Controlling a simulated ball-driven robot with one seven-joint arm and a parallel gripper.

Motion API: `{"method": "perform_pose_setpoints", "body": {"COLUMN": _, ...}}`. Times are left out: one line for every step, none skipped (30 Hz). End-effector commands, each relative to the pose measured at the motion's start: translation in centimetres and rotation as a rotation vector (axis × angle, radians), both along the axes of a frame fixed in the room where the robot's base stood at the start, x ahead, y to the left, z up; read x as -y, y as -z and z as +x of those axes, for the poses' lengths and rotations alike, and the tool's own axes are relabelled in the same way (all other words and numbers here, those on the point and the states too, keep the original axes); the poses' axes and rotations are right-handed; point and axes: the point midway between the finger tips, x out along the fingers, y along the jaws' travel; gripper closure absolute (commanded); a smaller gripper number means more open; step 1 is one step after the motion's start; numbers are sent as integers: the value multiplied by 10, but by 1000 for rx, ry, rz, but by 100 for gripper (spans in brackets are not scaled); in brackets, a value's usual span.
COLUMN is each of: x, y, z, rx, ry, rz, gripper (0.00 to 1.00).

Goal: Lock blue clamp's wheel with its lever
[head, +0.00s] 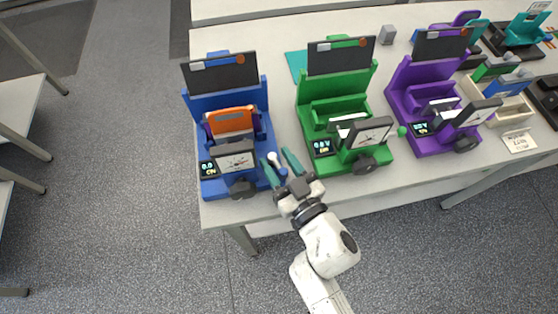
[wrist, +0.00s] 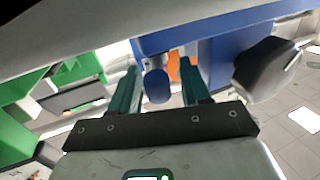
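The blue clamp (head: 220,188) stands at the left end of the table and holds an orange block (head: 230,120). Its dark wheel (head: 242,188) is at the front, below the square dial (head: 234,162); a dark rounded part in the wrist view (wrist: 268,70) looks like the wheel. A pale, round lever end (head: 272,158) sticks out at the clamp's right side. My gripper (head: 276,156) is open there. In the wrist view a blue lever knob (wrist: 157,86) lies between the two teal fingers (wrist: 158,68), with gaps visible on both sides. Contact with it cannot be told.
A green clamp (head: 335,140) stands close to the right of my gripper, with a purple clamp (head: 435,135) beyond. Trays and a teal clamp (head: 522,35) are farther right. A grey block (head: 387,35) stands at the back. The table's front edge (head: 222,222) is near my wrist.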

Motion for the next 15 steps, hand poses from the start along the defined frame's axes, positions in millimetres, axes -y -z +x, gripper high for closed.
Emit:
{"method": "perform_pose_setpoints", "body": {"x": 0, "y": 0, "z": 0, "rx": 0, "ry": 0, "rz": 0, "gripper": 59}}
{"method": "perform_pose_setpoints", "body": {"x": 0, "y": 0, "z": 0, "rx": 0, "ry": 0, "rz": 0, "gripper": 62}}
{"method": "perform_pose_setpoints", "body": {"x": 0, "y": 0, "z": 0, "rx": 0, "ry": 0, "rz": 0, "gripper": 66}}
{"method": "perform_pose_setpoints", "body": {"x": 0, "y": 0, "z": 0, "rx": 0, "ry": 0, "rz": 0, "gripper": 68}}
{"method": "perform_pose_setpoints", "body": {"x": 0, "y": 0, "z": 0, "rx": 0, "ry": 0, "rz": 0, "gripper": 71}}
{"method": "perform_pose_setpoints", "body": {"x": 0, "y": 0, "z": 0, "rx": 0, "ry": 0, "rz": 0, "gripper": 75}}
{"method": "perform_pose_setpoints", "body": {"x": 0, "y": 0, "z": 0, "rx": 0, "ry": 0, "rz": 0, "gripper": 78}}
{"method": "perform_pose_setpoints", "body": {"x": 0, "y": 0, "z": 0, "rx": 0, "ry": 0, "rz": 0, "gripper": 81}}
{"method": "perform_pose_setpoints", "body": {"x": 0, "y": 0, "z": 0, "rx": 0, "ry": 0, "rz": 0, "gripper": 85}}
{"method": "perform_pose_setpoints", "body": {"x": 0, "y": 0, "z": 0, "rx": 0, "ry": 0, "rz": 0, "gripper": 88}}
{"method": "perform_pose_setpoints", "body": {"x": 0, "y": 0, "z": 0, "rx": 0, "ry": 0, "rz": 0, "gripper": 90}}
{"method": "perform_pose_setpoints", "body": {"x": 0, "y": 0, "z": 0, "rx": 0, "ry": 0, "rz": 0, "gripper": 94}}
{"method": "perform_pose_setpoints", "body": {"x": 0, "y": 0, "z": 0, "rx": 0, "ry": 0, "rz": 0, "gripper": 97}}
{"method": "perform_pose_setpoints", "body": {"x": 0, "y": 0, "z": 0, "rx": 0, "ry": 0, "rz": 0, "gripper": 100}}
{"method": "perform_pose_setpoints", "body": {"x": 0, "y": 0, "z": 0, "rx": 0, "ry": 0, "rz": 0, "gripper": 100}}
